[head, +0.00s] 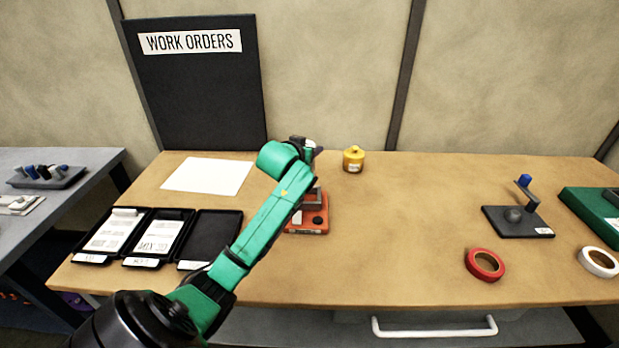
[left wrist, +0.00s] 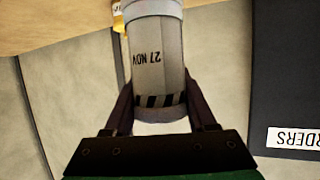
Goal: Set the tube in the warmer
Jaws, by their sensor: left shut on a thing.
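My left gripper (left wrist: 158,95) is shut on the tube (left wrist: 155,60), a grey cylinder marked "27 NOV" with a black striped band near one end and a paler section at the other. In the head view my left gripper (head: 304,148) is above the bench, mostly behind my own green arm, so the tube is hard to make out there. A red-orange device (head: 318,222) that looks like the warmer sits on the bench below and in front of the gripper, partly hidden by my arm. My right gripper is not in view.
A yellow container (head: 353,160) stands just right of the gripper. Black trays (head: 187,264) and white paper (head: 207,175) lie left. A black stand (head: 517,222), red tape roll (head: 485,264) and white roll (head: 598,262) are at right. The bench middle is clear.

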